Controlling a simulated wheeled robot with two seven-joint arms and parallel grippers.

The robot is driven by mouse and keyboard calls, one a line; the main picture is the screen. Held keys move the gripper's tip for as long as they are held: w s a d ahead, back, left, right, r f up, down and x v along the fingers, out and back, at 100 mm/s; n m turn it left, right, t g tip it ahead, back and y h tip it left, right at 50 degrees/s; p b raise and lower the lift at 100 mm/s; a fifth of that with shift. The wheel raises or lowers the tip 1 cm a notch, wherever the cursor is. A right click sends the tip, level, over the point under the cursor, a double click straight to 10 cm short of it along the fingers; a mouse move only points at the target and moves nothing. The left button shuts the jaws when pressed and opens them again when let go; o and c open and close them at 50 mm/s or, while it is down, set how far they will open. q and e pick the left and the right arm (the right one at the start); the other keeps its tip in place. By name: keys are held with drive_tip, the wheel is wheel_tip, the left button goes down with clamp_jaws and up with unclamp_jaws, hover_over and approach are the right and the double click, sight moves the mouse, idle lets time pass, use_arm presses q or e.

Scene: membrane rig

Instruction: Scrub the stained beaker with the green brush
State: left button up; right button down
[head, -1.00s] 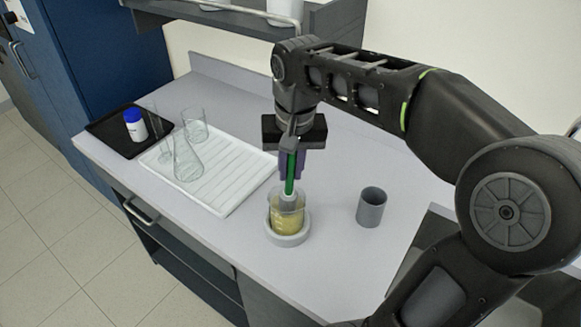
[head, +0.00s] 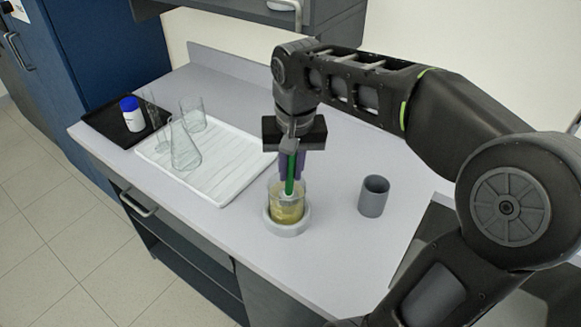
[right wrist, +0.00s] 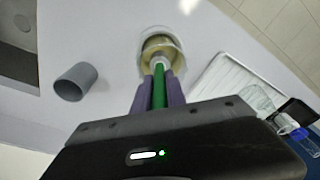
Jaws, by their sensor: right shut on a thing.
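The stained beaker (head: 287,208) is clear glass with a yellowish-brown film on its lower part. It stands upright in a light grey ring holder (head: 287,228) on the bench. My right gripper (head: 291,172) is above it, pointing down, its purple fingers shut on the green handle of the brush (head: 290,186). The brush is roughly upright and its lower end is inside the beaker. In the right wrist view the green handle (right wrist: 159,88) runs between the fingers toward the beaker (right wrist: 158,46). The bristles are hard to make out behind the glass. My left gripper is not in view.
A grey cup (head: 373,197) stands right of the beaker. A white ribbed drying mat (head: 222,186) at left bears clear glassware, including a conical flask (head: 184,150). A black tray (head: 103,127) holds a white bottle with a blue cap (head: 132,114). A shelf (head: 230,14) overhangs the back.

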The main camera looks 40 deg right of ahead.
drive_tip(key=shift+a, duration=0.1)
drive_tip(key=shift+s+a, duration=0.4)
drive_tip(key=shift+w, duration=0.1)
idle(0.3)
drive_tip(key=r+p, duration=0.3)
drive_tip(key=r, duration=0.1)
drive_tip(key=shift+w+a, duration=0.35)
drive_tip(key=shift+w, duration=0.05)
idle(0.5)
